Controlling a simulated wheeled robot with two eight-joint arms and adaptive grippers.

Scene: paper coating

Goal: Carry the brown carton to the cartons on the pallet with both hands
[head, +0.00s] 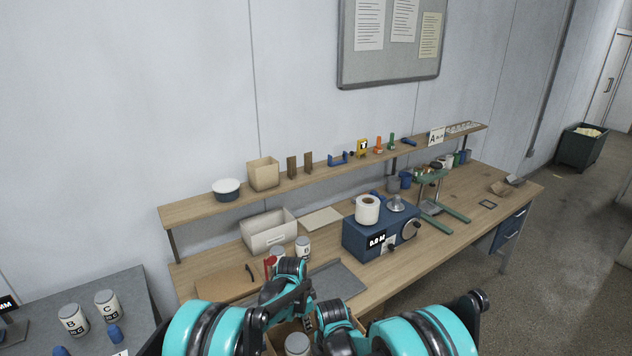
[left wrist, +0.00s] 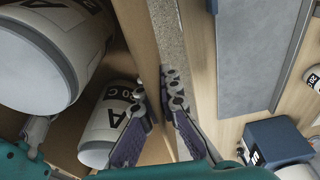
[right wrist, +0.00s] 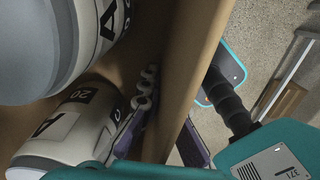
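The brown carton (head: 275,343) is at the bottom middle of the head view, mostly hidden by my arms. It is open on top and holds white labelled cans (left wrist: 112,122). My left gripper (left wrist: 157,95) straddles a carton wall (left wrist: 140,35), one finger inside and one outside, and looks closed on it. My right gripper (right wrist: 168,105) likewise pinches a carton wall (right wrist: 185,45), with one finger among the cans inside. In the head view both grippers are close together in front of the workbench. The pallet and its cartons are not in view.
A wooden workbench (head: 440,235) with a shelf runs along the wall, with a blue machine (head: 362,240) and a white bin (head: 268,232) on it. A grey table (head: 110,280) with cans stands at the left. Open floor (head: 560,230) lies at the right.

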